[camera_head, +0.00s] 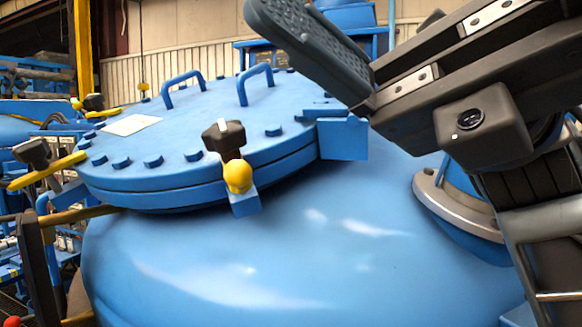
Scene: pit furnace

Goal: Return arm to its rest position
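My gripper (318,50) is at the top right of the head view, held in the air above and to the right of the blue furnace lid. One dark finger with a ridged pad points up and left, and its pad face is bare. The other finger is mostly hidden behind the gripper body or outside the picture. No object shows between the fingers. The gripper looks open and empty. My arm's rest position is not marked by anything in view.
The round blue lid (190,135) lies on the blue vessel (270,260), with two handles, bolts and a black-knobbed clamp (225,135) with a yellow end. A flanged blue pipe (460,205) rises close beneath my gripper. A yellow post (83,45) stands at the back left.

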